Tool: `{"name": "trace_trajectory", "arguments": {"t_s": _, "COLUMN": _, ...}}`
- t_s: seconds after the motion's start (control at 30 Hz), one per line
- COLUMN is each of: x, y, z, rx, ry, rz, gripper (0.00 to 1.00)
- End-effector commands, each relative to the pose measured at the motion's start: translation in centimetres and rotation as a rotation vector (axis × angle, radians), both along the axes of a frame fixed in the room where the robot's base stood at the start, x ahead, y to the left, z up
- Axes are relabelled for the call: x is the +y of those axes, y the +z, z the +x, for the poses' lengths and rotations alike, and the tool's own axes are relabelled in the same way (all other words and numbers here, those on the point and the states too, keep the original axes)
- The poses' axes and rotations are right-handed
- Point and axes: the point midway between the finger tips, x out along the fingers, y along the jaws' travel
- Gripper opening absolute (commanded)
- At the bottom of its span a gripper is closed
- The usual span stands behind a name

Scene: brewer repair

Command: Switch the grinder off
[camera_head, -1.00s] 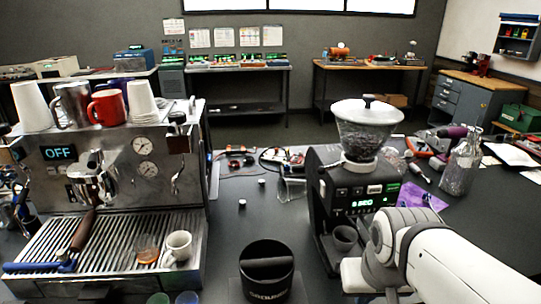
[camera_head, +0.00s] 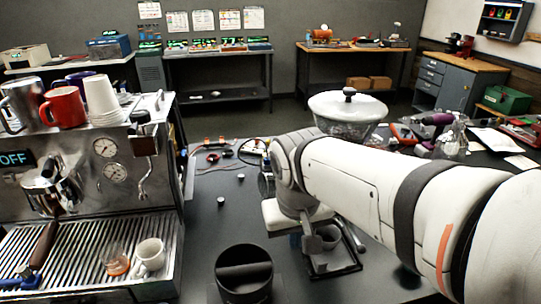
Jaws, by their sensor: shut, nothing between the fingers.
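The grinder shows mainly by its clear hopper with a white lid and dark knob (camera_head: 347,106), right of centre. Its black body, front panel and lit display are hidden behind my arm. The grinder's drip tray (camera_head: 338,268) and a small dark cup (camera_head: 327,237) show below the arm. My gripper (camera_head: 292,215) is the pale block under my wrist, in front of the grinder's lower left side. Its fingers are hard to make out; it is shut and holds nothing. I cannot tell whether it touches the grinder.
The espresso machine (camera_head: 98,165) stands at left, reading OFF, with cups on top and a white cup (camera_head: 149,256) on its tray. A black knock box (camera_head: 243,272) stands at front centre. Cables (camera_head: 235,152) and tools lie behind. The counter between machine and grinder is mostly clear.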

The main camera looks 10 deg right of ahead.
Motion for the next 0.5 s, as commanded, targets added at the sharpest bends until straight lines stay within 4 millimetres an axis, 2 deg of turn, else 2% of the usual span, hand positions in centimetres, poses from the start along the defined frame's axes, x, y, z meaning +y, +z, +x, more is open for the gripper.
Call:
{"name": "trace_trajectory", "arguments": {"t_s": 0.03, "x": 0.8, "y": 2.4, "z": 1.8, "rx": 0.032, "ry": 0.014, "rz": -0.034, "gripper": 0.00}}
{"name": "trace_trajectory", "arguments": {"t_s": 0.2, "x": 3.3, "y": 8.3, "z": 6.7, "rx": 0.124, "ry": 0.001, "rz": -0.183, "gripper": 0.00}}
{"name": "trace_trajectory", "arguments": {"t_s": 0.33, "x": 5.2, "y": 11.5, "z": 9.4, "rx": 0.153, "ry": -0.029, "rz": -0.283, "gripper": 0.00}}
{"name": "trace_trajectory", "arguments": {"t_s": 0.5, "x": 6.7, "y": 13.4, "z": 11.0, "rx": 0.161, "ry": -0.060, "rz": -0.352, "gripper": 0.00}}
